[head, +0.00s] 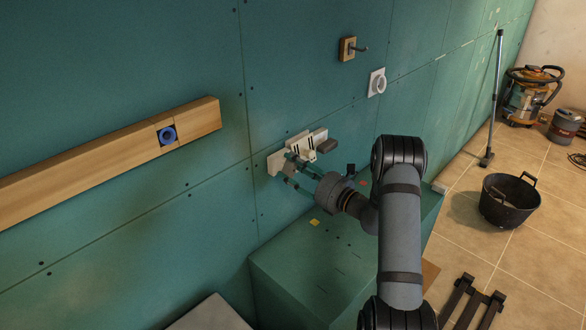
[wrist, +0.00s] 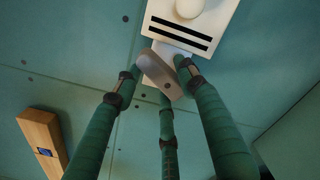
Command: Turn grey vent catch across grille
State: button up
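The white vent grille (head: 300,146) with dark slots is mounted on the green wall. It also shows at the top of the wrist view (wrist: 180,28). A grey catch (wrist: 159,74) lies slantwise below the slots in that view, among my gripper's fingertips (wrist: 159,72). The left and right fingertips are close beside it, and a third finger is below. I cannot tell whether they touch it. In the head view my gripper (head: 289,168) is at the grille's left end, its fingers partly covering the catch. A darker grey bar (head: 327,146) sticks out at the grille's right end.
A green box (head: 335,255) stands below my arm. A black bucket (head: 509,201) is on the floor.

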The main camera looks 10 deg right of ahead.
jog(key=c, duration=0.9)
jog(key=shift+d+r+m, duration=0.1)
jog(key=shift+m, duration=0.5)
jog(key=shift+w+d+r+m+p, duration=0.1)
jog(key=shift+m+p, duration=0.85)
jog(key=shift+m, duration=0.25)
jog(key=m+p, duration=0.1)
jog(key=m, duration=0.1)
jog(key=shift+m, duration=0.4)
jog(key=m, duration=0.2)
jog(key=m+p, duration=0.2)
jog(key=m, duration=0.1)
jog(key=shift+w+d+f+m, duration=0.15)
jog(key=shift+d+f+m, duration=0.05)
jog(key=shift+d+m, duration=0.1)
jog(key=o, duration=1.1)
jog(key=shift+o, duration=0.2)
jog(key=shift+a, duration=0.1)
